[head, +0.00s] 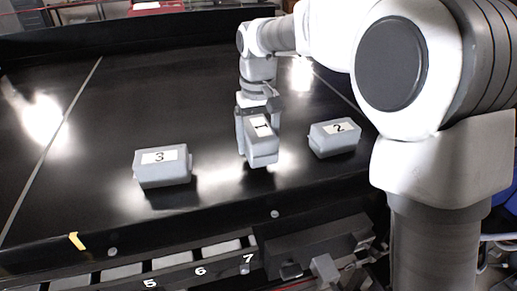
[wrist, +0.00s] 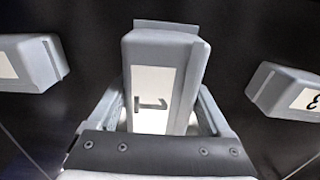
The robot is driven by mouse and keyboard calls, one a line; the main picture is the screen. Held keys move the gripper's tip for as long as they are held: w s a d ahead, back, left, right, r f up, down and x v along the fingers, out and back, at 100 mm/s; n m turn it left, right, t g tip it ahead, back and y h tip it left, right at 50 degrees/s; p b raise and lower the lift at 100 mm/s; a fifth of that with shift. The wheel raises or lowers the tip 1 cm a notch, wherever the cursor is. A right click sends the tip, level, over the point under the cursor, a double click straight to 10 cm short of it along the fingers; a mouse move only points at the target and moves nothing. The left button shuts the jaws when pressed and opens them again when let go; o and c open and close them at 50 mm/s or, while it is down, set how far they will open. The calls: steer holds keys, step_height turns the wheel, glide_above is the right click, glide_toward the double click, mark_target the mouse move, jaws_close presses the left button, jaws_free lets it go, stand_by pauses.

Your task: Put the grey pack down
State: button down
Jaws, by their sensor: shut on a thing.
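A grey pack labelled 1 (head: 261,152) is between the fingers of my gripper (head: 258,127), over the black belt. My gripper is shut on it, one finger along each side. In the wrist view the same pack (wrist: 160,62) points away from the gripper (wrist: 158,112), its white label facing the camera. I cannot tell whether its underside touches the belt. A grey pack labelled 3 (head: 163,172) lies on the belt to the left, and one labelled 2 (head: 334,143) to the right; both are apart from the held pack.
The black conveyor belt (head: 120,110) has wide free room at the left and behind the packs. A raised front edge with numbered slots 5, 6 and 7 (head: 200,271) runs along the near side. Bright light reflections lie on the belt.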

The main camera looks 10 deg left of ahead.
steer(key=shift+f, duration=1.65)
steer(key=shift+f, duration=0.15)
jaws_free()
